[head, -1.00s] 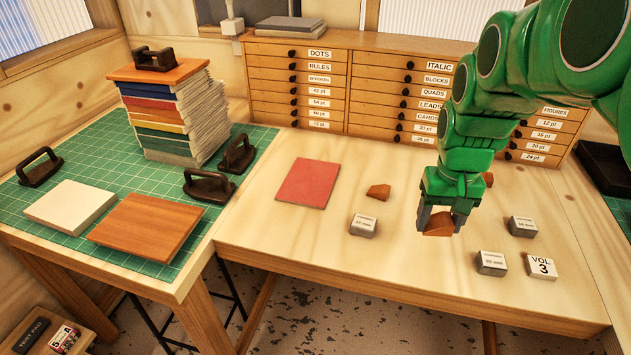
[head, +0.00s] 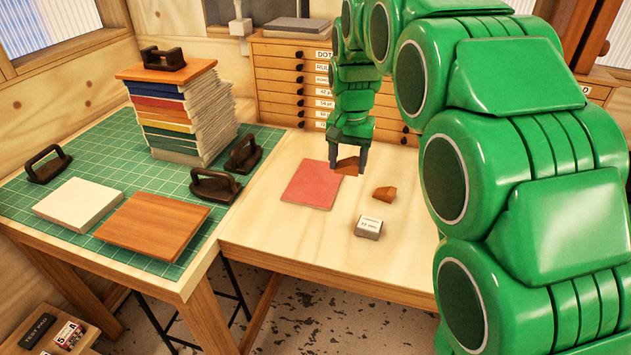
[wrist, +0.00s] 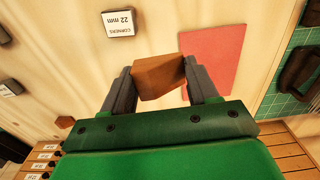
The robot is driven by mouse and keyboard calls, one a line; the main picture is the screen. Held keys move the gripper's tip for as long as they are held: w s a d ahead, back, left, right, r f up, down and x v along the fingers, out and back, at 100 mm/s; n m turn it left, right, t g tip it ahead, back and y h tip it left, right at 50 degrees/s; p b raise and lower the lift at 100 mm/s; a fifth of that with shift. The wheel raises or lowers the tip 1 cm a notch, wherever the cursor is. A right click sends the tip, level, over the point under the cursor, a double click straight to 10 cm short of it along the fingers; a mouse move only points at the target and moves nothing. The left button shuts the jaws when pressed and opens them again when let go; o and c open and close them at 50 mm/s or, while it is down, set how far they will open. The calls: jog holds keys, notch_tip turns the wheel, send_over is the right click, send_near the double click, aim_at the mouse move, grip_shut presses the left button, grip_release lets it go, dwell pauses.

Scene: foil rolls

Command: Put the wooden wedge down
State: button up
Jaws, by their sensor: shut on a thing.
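My gripper (head: 348,170) is shut on a brown wooden wedge (head: 350,164), with a finger on each side. In the wrist view the held wedge (wrist: 158,76) sits between the grey fingertips, beside and slightly overlapping the left edge of a red sheet (wrist: 212,55). In the head view the wedge is near the upper right edge of the red sheet (head: 312,185). I cannot tell how high it is above the table. A second wedge (head: 384,194) lies on the table to the right of the sheet.
A grey labelled block (head: 368,227) stands in front of the second wedge. The drawer cabinet (head: 285,80) is behind. On the left, a green mat (head: 110,150) bears a book stack (head: 185,115), boards and black handled pieces. My arm hides the table's right side.

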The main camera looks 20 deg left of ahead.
jog(key=a, duration=0.7)
send_over(309, 174)
jog(key=shift+s+f, duration=0.15)
jog(key=shift+f, duration=6.75)
jog(key=o, duration=1)
jog(key=shift+o, duration=0.2)
